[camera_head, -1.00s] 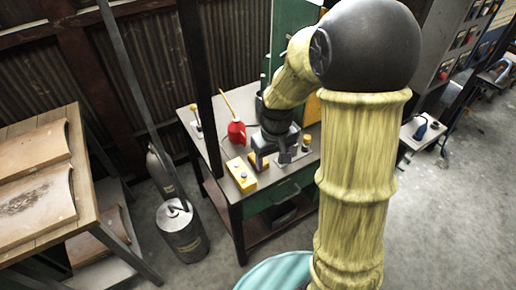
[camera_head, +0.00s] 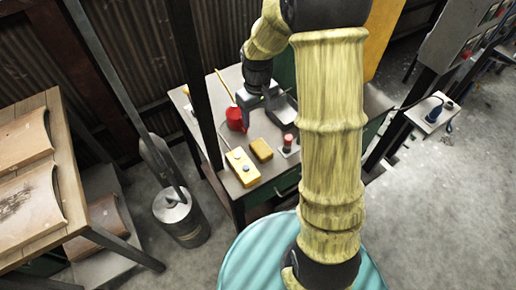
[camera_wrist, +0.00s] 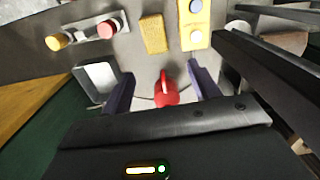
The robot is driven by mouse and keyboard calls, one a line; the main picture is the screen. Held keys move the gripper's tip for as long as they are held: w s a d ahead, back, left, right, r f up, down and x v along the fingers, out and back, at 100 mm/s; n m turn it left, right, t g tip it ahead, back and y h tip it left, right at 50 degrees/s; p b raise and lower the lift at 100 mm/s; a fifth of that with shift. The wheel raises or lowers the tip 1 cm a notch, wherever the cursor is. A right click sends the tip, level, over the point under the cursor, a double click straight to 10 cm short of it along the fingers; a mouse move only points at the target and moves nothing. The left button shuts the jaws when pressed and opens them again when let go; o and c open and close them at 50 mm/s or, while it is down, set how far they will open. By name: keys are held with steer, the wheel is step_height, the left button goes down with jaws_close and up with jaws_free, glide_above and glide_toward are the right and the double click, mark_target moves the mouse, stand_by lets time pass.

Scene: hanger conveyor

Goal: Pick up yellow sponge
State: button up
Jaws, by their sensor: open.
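The yellow sponge (camera_head: 261,149) is a small block lying flat on the grey workbench, to the right of a yellow control box. It also shows in the wrist view (camera_wrist: 153,35), upper middle, fully uncovered. My gripper (camera_head: 256,101) is farther back over the bench, apart from the sponge. In the wrist view its two dark fingers (camera_wrist: 161,74) are spread open, with the red oil can (camera_wrist: 165,92) showing between them. Whether the fingers touch the can is unclear.
The control box (camera_head: 242,167) with buttons sits close beside the sponge. A red-topped button unit (camera_head: 288,143) stands to its right. A dark post (camera_head: 200,90) rises at the bench's left. A teal drum (camera_head: 245,255) stands in front.

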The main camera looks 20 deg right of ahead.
glide_above(261, 148)
step_height(261, 148, down, 12)
steer(key=shift+s+a+r+p, duration=0.1)
steer(key=shift+p, duration=0.25)
steer(key=shift+f+p, duration=0.55)
steer(key=shift+f, duration=2.2)
steer(key=c, duration=0.7)
